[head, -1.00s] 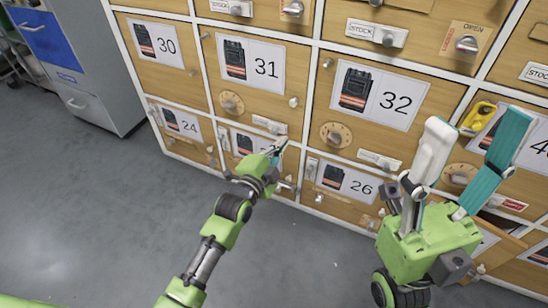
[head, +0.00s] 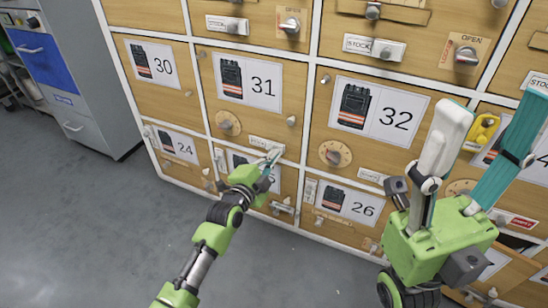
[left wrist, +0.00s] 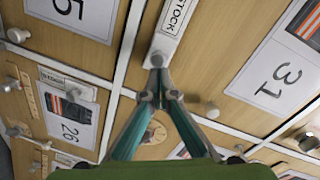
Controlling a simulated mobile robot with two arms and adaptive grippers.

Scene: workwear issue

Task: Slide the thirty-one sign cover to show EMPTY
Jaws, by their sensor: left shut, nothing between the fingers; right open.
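The thirty-one sign (head: 266,142) is a white strip low on door 31, right of its dial. In the left wrist view the sign (left wrist: 174,22) shows STOCK, with a small knob on the cover (left wrist: 157,59) at the end nearer my gripper. My left gripper (head: 275,156) is shut and empty, its tips (left wrist: 158,78) right at that knob end. I cannot tell whether they touch it. The fingertips hide part of the sign's end. My right gripper (head: 498,100) is open and empty, in front of the lockers at the right.
Door 31 also has a dial (head: 228,122) and a round knob (head: 291,121). Door 32 (head: 352,145) is on its right and door 25's card (left wrist: 72,14) is below. A yellow object (head: 483,131) hangs at the right. The grey floor (head: 90,220) is clear at left.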

